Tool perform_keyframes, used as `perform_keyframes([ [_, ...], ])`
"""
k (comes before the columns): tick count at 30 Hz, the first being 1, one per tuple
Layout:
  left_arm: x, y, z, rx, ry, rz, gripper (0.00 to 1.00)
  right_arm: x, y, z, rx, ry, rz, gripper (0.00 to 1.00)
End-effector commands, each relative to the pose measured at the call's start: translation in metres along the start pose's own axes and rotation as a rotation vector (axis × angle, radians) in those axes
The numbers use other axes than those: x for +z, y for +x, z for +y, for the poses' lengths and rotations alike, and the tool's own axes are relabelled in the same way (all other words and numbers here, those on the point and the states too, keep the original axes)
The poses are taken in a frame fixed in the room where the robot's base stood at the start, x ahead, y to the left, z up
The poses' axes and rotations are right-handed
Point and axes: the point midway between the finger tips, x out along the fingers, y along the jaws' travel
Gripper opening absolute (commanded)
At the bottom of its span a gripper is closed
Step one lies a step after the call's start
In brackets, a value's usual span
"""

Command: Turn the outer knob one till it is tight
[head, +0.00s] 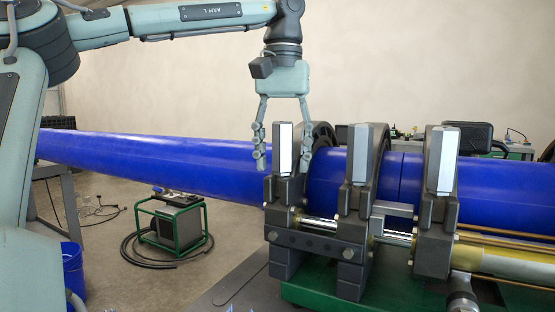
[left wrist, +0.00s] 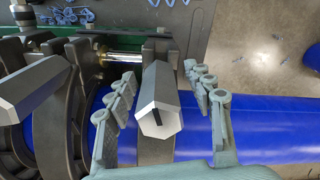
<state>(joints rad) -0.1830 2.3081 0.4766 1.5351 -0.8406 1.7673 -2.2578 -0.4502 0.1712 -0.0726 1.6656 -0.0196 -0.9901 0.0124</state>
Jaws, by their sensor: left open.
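The outer knob (head: 283,148) is a silver hexagonal block on top of the leftmost black clamp, in the head view. In the left wrist view the same knob (left wrist: 157,100) stands between my fingers, its hexagonal end with a dark slot facing the camera. My left gripper (head: 283,165) points down over it, open, one finger on each side. In the left wrist view my left gripper (left wrist: 160,78) shows gaps on both sides of the knob, the right one wider. My right gripper is in neither view.
A long blue pipe (head: 150,150) runs through the clamps. Two more silver knobs (head: 360,155) (head: 441,160) top the clamps to the right. A green-framed box (head: 172,225) and a blue bucket (head: 72,270) stand on the floor at left. Air above the clamps is free.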

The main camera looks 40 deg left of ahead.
Motion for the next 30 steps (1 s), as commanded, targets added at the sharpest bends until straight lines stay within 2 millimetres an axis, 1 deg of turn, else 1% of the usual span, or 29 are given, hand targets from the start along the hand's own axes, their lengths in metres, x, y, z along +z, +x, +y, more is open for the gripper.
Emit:
perform_keyframes([
  [2, 0.000, 0.000, 0.000, 0.000, 0.000, -0.001, 0.51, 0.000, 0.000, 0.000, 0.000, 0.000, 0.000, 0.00],
  [14, 0.000, 0.000, 0.000, 0.000, 0.000, -0.001, 0.02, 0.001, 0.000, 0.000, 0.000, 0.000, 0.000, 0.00],
  [15, 0.000, 0.000, 0.000, 0.000, 0.000, -0.001, 0.00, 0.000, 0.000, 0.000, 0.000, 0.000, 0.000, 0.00],
  [17, 0.000, -0.001, 0.000, 0.000, 0.008, -0.001, 0.00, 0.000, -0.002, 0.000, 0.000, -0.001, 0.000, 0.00],
  [21, 0.000, -0.003, 0.000, 0.002, 0.103, -0.003, 0.00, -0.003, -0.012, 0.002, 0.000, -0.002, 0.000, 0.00],
  [22, 0.000, 0.001, 0.000, 0.002, 0.147, -0.003, 0.00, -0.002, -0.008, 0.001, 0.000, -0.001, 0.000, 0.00],
  [25, 0.000, 0.000, 0.000, 0.000, 0.242, -0.001, 0.00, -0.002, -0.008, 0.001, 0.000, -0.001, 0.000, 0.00],
  [30, 0.000, 0.000, 0.000, 0.000, 0.264, 0.000, 0.00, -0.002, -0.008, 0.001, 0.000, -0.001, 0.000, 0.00],
])
